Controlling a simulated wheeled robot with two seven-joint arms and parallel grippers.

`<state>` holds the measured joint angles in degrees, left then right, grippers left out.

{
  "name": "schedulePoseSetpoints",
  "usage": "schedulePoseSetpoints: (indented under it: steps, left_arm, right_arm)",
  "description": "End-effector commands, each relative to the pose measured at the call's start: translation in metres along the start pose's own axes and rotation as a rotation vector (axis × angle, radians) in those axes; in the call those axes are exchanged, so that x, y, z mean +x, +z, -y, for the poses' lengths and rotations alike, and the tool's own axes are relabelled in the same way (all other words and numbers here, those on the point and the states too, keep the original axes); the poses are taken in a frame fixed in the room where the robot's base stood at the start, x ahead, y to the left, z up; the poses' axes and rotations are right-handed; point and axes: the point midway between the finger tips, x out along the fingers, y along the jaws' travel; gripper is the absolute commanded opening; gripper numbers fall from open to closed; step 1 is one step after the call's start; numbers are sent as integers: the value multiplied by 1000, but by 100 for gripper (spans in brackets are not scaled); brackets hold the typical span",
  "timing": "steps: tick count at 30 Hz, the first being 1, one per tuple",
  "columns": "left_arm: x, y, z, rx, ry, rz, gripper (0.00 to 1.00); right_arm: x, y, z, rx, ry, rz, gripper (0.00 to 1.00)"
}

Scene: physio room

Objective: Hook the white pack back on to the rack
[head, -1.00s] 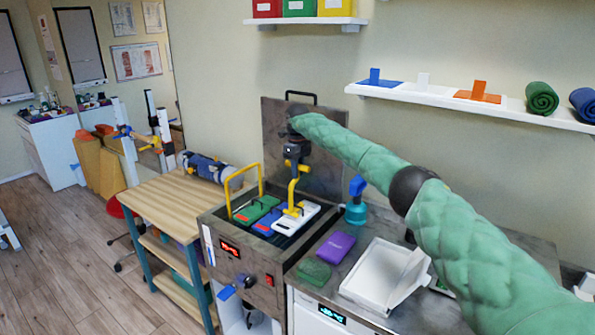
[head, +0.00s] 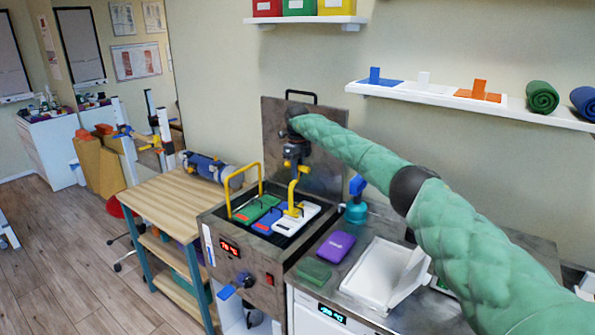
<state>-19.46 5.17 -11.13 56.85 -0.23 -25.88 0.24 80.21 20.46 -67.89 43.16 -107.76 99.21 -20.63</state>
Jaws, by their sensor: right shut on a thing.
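The white pack (head: 309,213) lies in the open tank of the heating unit, at the right end of a row with a blue pack (head: 266,222) and a green pack (head: 248,211). My right gripper (head: 296,166) is above the white pack, shut on a bent yellow handle (head: 292,193) that reaches down to it. I cannot tell whether handle and pack are joined. A yellow arched bar (head: 243,171), seemingly part of the rack, stands at the tank's left side. Any hooks are too small to make out. My left gripper is not in view.
The tank's back panel (head: 270,125) stands upright behind the gripper. On the right counter are a purple pack (head: 336,246), a green pad (head: 313,271), a blue-green bottle (head: 356,210) and an open white box (head: 370,273). A wooden table (head: 165,205) stands left.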

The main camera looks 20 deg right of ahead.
Motion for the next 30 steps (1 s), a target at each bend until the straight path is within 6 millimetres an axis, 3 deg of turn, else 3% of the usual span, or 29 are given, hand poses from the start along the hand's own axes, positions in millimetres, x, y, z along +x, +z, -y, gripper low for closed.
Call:
schedulePoseSetpoints:
  steps: [30]
  left_arm:
    - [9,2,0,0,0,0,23]
  right_arm:
    - [19,1,1,0,0,1,0]
